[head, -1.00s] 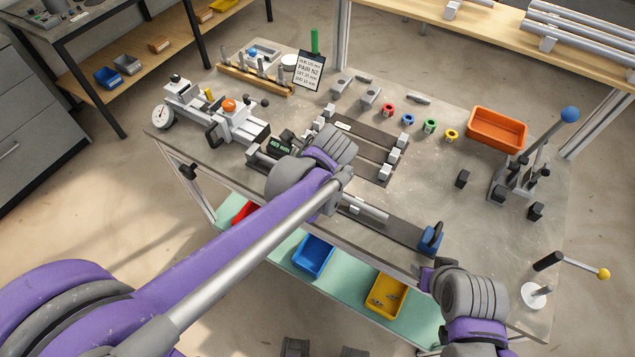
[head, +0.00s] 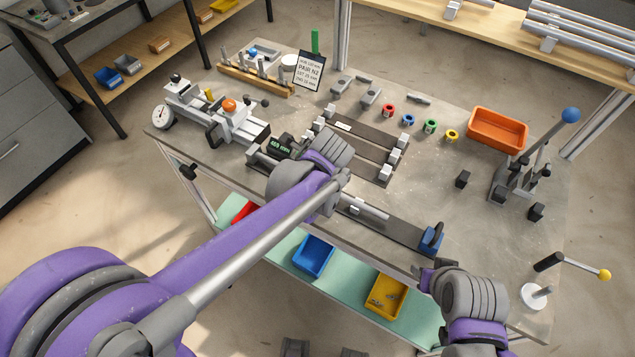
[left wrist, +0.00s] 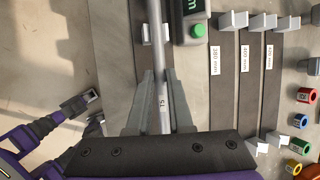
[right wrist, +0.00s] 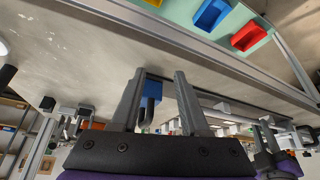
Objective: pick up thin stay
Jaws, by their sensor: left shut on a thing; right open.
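The thin stay (left wrist: 163,115) is a slim grey rod with a small dark-lettered white label, running lengthwise between the fingers of my left gripper (left wrist: 158,80) in the left wrist view. That gripper is shut on it. In the head view one end of the stay (head: 368,208) shows above the dark gauge rail, and my left arm hides the rest. My right gripper (right wrist: 158,76) is open and empty near the table's front edge, by the blue stop block (right wrist: 150,90) at the rail's right end. I cannot tell whether the stay touches its supports.
A digital readout (head: 281,146) stands by the rail's left end. Behind lie dark slotted bars (head: 372,133) with grey blocks, coloured rings (head: 430,125) and an orange bin (head: 497,130). A lever press (head: 520,175) stands at right. Blue (head: 314,255) and yellow (head: 386,294) bins sit on the lower shelf.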

